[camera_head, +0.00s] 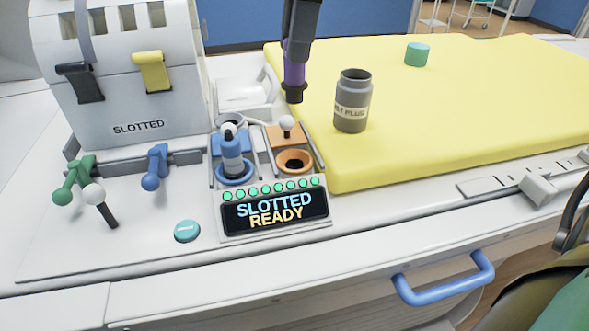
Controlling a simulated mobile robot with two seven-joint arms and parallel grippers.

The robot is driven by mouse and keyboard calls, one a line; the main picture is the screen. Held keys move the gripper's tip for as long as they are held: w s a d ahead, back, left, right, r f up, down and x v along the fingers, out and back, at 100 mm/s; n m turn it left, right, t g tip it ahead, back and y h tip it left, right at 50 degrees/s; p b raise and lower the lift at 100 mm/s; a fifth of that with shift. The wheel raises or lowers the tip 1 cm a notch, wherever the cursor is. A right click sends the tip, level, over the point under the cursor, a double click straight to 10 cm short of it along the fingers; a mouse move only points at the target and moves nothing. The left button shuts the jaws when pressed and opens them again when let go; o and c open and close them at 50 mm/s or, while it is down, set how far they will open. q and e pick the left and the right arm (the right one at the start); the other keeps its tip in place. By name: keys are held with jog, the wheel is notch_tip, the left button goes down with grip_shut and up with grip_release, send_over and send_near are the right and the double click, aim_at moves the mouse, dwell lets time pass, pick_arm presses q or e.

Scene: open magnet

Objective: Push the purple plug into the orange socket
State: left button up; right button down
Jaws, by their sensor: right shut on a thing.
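The purple plug (294,72) hangs upright in the upper middle, with its dark tip pointing down. My right gripper (299,40) is dark, comes in from the top edge and is shut on the plug's upper part. The orange socket (294,163) is a round ring with a dark, empty-looking hole, and it shows below the plug in the picture. A clear gap separates the plug's tip from the socket. My left gripper is not in view.
A blue plug (231,158) stands in the blue socket (236,178) on the left. A white-knobbed lever (286,124) stands just behind the orange socket. A grey jar (353,101) and a green cylinder (417,54) stand on the yellow pad (470,110). The display (275,212) reads "SLOTTED READY".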

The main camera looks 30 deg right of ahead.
aim_at(297, 66)
jog(key=shift+f+b, duration=0.3)
notch_tip(297, 66, down, 3)
jog(key=shift+r+b, duration=0.15)
jog(key=shift+b, duration=0.8)
jog(key=shift+f+b, duration=0.3)
jog(key=shift+f, duration=0.1)
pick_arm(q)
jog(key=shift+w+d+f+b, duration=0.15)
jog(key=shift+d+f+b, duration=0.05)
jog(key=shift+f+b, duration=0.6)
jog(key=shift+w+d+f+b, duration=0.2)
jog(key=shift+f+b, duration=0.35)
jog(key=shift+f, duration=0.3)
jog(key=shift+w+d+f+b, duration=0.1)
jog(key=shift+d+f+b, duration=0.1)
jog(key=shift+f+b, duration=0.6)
pick_arm(e)
jog(key=shift+f, duration=2.95)
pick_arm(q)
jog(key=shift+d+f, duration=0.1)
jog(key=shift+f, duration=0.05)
pick_arm(e)
jog(key=shift+f, duration=0.2)
pick_arm(q)
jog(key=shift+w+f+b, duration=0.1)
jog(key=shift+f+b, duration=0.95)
jog(key=shift+b, duration=0.1)
pick_arm(e)
jog(key=shift+f, duration=1.5)
